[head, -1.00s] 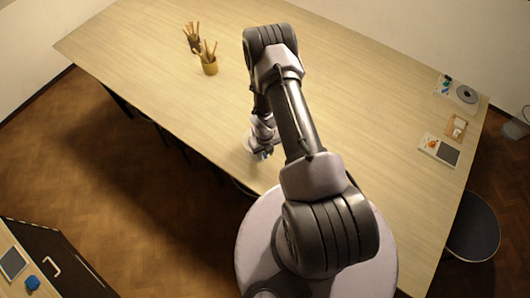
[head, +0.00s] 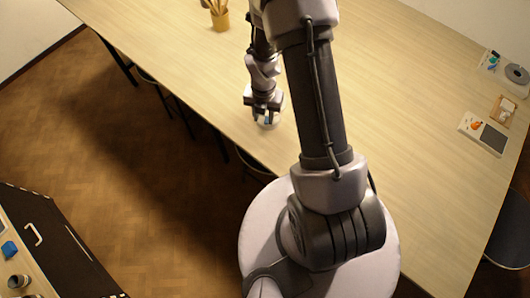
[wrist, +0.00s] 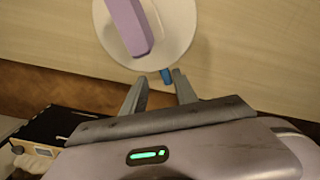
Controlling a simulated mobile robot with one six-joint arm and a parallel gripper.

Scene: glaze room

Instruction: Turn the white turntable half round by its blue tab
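The white turntable (wrist: 183,28) is at the top of the wrist view, a round disc near the table's edge. A purple block (wrist: 128,25) lies across it. Its blue tab (wrist: 166,77) sticks out from the rim toward my gripper (wrist: 159,75). My gripper is open, with its fingertips apart and the tab between them, closer to the right finger. I cannot tell whether a finger touches it. In the head view my gripper (head: 264,106) is low over the table edge and mostly hides the turntable (head: 268,125).
The wooden table (head: 400,90) is mostly clear around the turntable. A yellow pot of tools (head: 220,18) stands at the back. A white tray (head: 484,133) and other small items lie at the right. A dark cabinet (head: 45,235) with a blue object (head: 9,249) stands lower left.

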